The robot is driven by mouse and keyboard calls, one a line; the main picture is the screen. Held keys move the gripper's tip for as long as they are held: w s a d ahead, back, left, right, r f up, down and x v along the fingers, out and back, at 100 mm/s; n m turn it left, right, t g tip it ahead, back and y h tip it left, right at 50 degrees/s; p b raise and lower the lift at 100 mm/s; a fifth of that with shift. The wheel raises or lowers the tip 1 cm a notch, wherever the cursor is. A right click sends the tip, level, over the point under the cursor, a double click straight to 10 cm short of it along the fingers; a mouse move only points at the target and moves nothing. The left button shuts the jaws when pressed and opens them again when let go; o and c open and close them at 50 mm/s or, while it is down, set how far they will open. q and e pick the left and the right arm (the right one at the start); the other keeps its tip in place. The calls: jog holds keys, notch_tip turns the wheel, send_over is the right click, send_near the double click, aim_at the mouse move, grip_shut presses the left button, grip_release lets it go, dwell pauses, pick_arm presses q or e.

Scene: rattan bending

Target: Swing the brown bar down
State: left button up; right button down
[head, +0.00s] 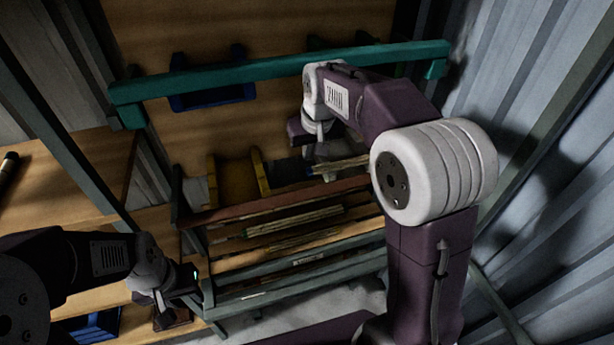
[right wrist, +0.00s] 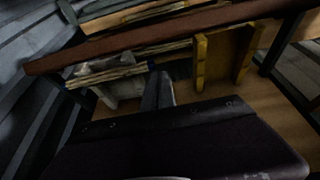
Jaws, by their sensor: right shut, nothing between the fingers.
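The brown bar (head: 270,202) runs across the front of the rack in the head view, above the slats with the rattan sticks. In the right wrist view the brown bar (right wrist: 150,42) crosses the upper part of the picture. My right gripper (head: 312,160) is behind the brown bar in the head view, partly hidden by its own wrist. In the right wrist view the right gripper's fingers (right wrist: 158,92) are together and empty, apart from the bar. My left gripper (head: 195,290) is at the lower left, beside the rack; its finger opening is too dark to make out.
A teal bar (head: 280,68) spans the top of the frame. A blue bin (head: 213,94) and a yellow-sided holder (head: 238,182) stand behind the brown bar. Bundles of rattan sticks (head: 295,220) lie on the rack. A corrugated metal wall (head: 550,150) closes the right side.

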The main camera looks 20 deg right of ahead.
aim_at(305, 195)
jog(key=x, duration=0.3)
jog(key=s+x, duration=0.1)
jog(key=x, duration=0.2)
jog(key=s+f+x, duration=0.1)
jog(key=x, duration=0.3)
jog(key=shift+b, duration=0.35)
jog(key=shift+s+f, duration=0.1)
jog(key=shift+s, duration=0.25)
jog(key=shift+w, duration=0.1)
jog(key=shift+f, duration=0.1)
